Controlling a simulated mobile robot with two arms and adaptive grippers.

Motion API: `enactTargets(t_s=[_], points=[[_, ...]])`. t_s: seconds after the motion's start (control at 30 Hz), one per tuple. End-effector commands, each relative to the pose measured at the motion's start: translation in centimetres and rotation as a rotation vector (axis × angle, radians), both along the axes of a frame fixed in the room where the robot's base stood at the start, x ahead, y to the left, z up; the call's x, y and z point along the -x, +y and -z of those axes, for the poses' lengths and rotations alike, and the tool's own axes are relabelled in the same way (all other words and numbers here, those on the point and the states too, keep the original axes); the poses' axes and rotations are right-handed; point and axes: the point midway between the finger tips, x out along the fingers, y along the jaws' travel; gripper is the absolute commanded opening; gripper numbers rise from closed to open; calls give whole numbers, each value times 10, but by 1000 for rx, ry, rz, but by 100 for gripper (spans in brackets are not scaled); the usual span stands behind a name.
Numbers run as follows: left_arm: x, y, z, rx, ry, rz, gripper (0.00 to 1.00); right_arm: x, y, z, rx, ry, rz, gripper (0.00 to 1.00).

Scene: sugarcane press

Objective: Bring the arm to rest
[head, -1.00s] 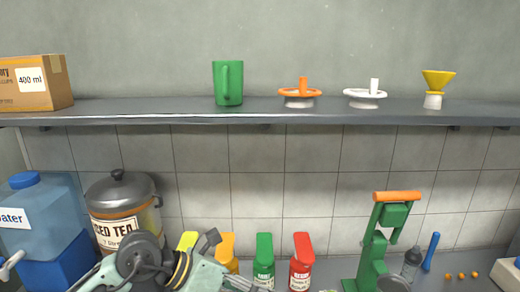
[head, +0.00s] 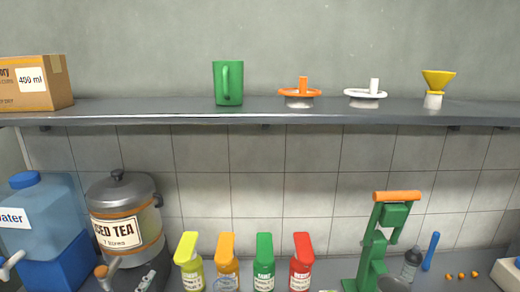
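Neither of my grippers shows in the head view now. The task line names an arm, and none of its gripper is visible. A green press (head: 372,252) with an orange handle (head: 397,196) stands on the counter at the lower right. Nothing of mine touches it in view.
Several bottles, yellow (head: 189,262), orange (head: 227,262), green (head: 264,262) and red (head: 302,262), stand in a row. An iced tea dispenser (head: 125,215) and a water jug (head: 40,215) stand left. A shelf (head: 190,112) above holds a green mug (head: 228,83), juicers and a box (head: 38,83).

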Motion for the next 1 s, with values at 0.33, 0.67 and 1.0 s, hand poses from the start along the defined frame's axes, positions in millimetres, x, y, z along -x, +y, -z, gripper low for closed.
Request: enactTargets(t_s=[0.33,0.67,1.0], points=[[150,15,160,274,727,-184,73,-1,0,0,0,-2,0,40],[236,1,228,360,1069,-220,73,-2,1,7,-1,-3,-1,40],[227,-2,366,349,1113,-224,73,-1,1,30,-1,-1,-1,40]])
